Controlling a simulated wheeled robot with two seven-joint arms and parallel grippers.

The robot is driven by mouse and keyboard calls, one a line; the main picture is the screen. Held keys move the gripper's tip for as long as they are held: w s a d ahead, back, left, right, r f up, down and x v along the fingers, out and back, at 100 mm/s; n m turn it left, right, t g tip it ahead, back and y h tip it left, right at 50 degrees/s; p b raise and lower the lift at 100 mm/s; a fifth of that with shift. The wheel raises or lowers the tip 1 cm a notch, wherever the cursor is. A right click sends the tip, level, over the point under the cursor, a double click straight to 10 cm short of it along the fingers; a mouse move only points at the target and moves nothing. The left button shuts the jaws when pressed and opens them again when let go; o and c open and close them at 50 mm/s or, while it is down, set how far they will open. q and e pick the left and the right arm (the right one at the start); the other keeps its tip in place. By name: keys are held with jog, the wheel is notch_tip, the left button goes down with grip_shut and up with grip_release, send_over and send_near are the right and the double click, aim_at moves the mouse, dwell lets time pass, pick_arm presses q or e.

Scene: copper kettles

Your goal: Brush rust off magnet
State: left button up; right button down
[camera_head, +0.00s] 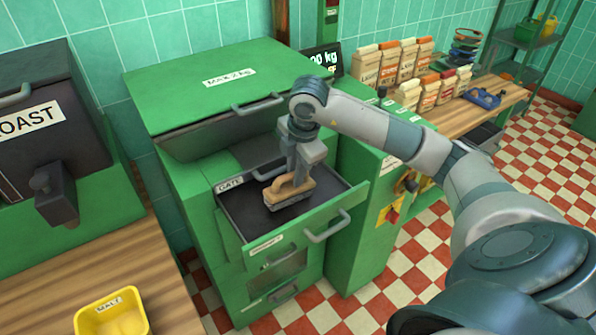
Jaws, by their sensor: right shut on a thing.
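My right gripper (297,172) is shut on the wooden handle of a brush (289,193). The brush is held with its dark bristles downward, low over a dark plate in the open drawer (240,213) of the green machine. I cannot tell for sure whether the bristles touch the plate. No rust can be made out at this size. My left gripper is not in view.
The green machine's lid (200,85) is above the drawer. A yellow bin (112,315) stands on the wooden counter (60,285) at lower left, near a dark roaster (50,125). Several paper bags (390,62) stand on a wooden bench at right. Checkered floor lies between.

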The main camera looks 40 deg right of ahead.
aim_at(283, 177)
jog(key=shift+a, duration=0.1)
jog(key=shift+w+a+r+p, duration=0.1)
jog(key=shift+a+p, duration=0.25)
jog(key=shift+a, duration=1.3)
jog(key=shift+a, duration=0.1)
jog(key=shift+w+a+r, duration=0.1)
jog(key=shift+a+r, duration=0.05)
jog(key=shift+a, duration=1.5)
jog(key=shift+a+p, duration=0.1)
jog(key=shift+p, duration=0.2)
jog(key=shift+w+a+r, duration=0.1)
jog(key=shift+a, duration=1.6)
notch_tip(283, 177, up, 6)
jog(key=p, duration=0.4)
